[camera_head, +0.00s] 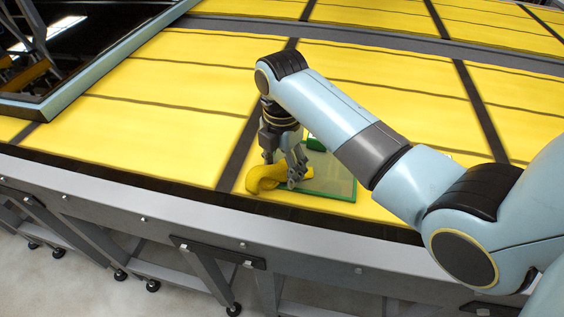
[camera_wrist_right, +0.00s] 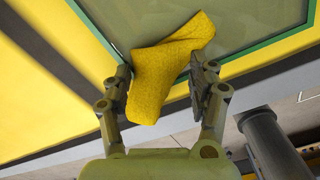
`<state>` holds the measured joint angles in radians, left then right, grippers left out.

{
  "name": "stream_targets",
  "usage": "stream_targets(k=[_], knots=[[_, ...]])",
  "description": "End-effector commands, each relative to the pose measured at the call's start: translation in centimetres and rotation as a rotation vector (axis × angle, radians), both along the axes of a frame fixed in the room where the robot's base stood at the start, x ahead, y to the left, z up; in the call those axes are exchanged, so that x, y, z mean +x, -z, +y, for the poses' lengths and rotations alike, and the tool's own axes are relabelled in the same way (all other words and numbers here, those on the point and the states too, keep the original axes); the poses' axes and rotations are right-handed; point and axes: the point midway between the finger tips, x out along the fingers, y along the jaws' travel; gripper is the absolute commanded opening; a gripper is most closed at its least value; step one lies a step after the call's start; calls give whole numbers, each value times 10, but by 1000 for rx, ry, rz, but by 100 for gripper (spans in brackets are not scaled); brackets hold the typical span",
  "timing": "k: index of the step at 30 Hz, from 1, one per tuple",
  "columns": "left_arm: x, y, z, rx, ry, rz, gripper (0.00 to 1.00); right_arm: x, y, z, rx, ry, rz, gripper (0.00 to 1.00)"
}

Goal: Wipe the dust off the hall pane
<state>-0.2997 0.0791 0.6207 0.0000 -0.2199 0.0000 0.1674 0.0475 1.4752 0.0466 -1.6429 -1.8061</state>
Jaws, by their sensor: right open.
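A yellow cloth (camera_head: 265,178) lies crumpled at the near edge of the yellow table, partly over the corner of a glass pane with a green rim (camera_head: 335,178). My right gripper (camera_head: 284,172) is at the cloth, pointing down. In the right wrist view its open fingers (camera_wrist_right: 163,85) stand on either side of the cloth. Whether they touch it I cannot tell. My left gripper is not in view.
The yellow padded table (camera_head: 165,120) has dark strips across it and a grey front rail (camera_head: 190,222). The table left of the cloth is clear.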

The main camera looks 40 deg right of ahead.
Motion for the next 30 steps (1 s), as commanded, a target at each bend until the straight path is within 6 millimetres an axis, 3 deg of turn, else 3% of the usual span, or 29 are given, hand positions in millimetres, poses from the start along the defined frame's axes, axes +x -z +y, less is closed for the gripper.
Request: stream_targets(k=[25,30], knots=[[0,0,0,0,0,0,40,-1,1,0,1,0,2,1],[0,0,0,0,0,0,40,-1,2,0,1,0,2,0]])
